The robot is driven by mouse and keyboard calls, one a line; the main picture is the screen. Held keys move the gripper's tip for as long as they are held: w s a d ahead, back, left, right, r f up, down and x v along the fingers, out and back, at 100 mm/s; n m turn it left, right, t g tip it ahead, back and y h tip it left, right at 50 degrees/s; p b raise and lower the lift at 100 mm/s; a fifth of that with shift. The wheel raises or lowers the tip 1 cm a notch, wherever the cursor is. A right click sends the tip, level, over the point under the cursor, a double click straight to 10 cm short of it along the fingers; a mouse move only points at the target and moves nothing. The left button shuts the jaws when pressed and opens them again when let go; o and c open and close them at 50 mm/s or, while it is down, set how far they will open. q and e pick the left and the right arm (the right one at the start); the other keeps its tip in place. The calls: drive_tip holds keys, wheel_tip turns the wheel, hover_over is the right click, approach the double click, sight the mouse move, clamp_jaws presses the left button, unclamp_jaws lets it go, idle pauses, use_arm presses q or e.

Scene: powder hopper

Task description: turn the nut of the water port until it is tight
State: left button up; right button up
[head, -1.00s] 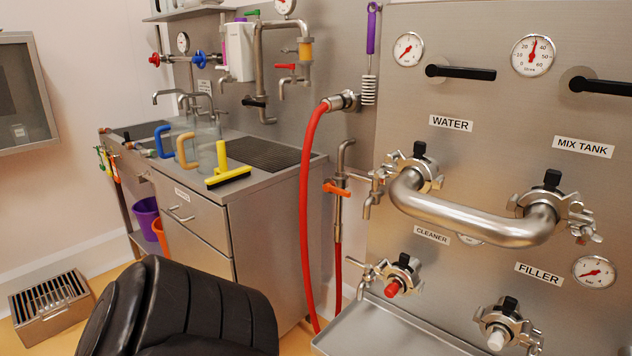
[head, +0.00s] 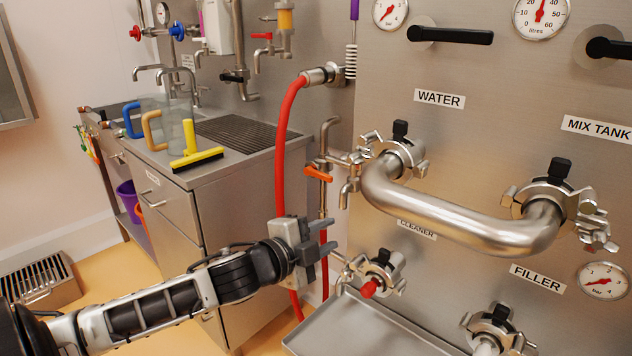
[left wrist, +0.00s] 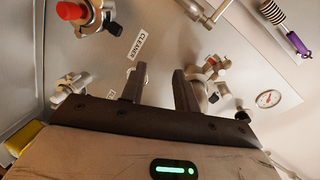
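The water port (head: 405,155) is on the steel panel under the WATER label, with one end of a thick U-shaped pipe (head: 455,225) at it. Its clamp has a winged nut (head: 371,145) on the left side. How tight the nut is cannot be seen. My left gripper (head: 332,236) is below and left of the port, fingers pointing right, apart from the nut. In the left wrist view its two fingers (left wrist: 162,75) stand apart with nothing between them. A clamp there (left wrist: 215,75), beyond the right finger, appears to be the water port's. My right gripper is not in view.
A steel tray (head: 350,325) juts out below. The mix tank port (head: 545,200) is farther right.

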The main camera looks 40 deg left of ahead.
sight(348, 160)
use_arm(q)
wheel_tip(348, 160, up, 10)
drive_tip(key=w+a+r+m+t, duration=0.1)
drive_tip(key=w+a+m+t, duration=0.1)
drive_tip(key=w+a+m, duration=0.15)
drive_tip(key=w+p, duration=0.1)
drive_tip(key=w, duration=0.1)
drive_tip(key=w+p, duration=0.1)
drive_tip(key=w, duration=0.1)
drive_tip(key=w+d+p, duration=0.1)
drive_tip(key=w, duration=0.1)
drive_tip(key=shift+w+d+f, duration=0.1)
drive_tip(key=shift+w, duration=0.2)
drive_tip(key=shift+w+f, duration=0.15)
drive_tip(key=shift+w, duration=0.55)
drive_tip(key=shift+m, duration=0.25)
clamp_jaws()
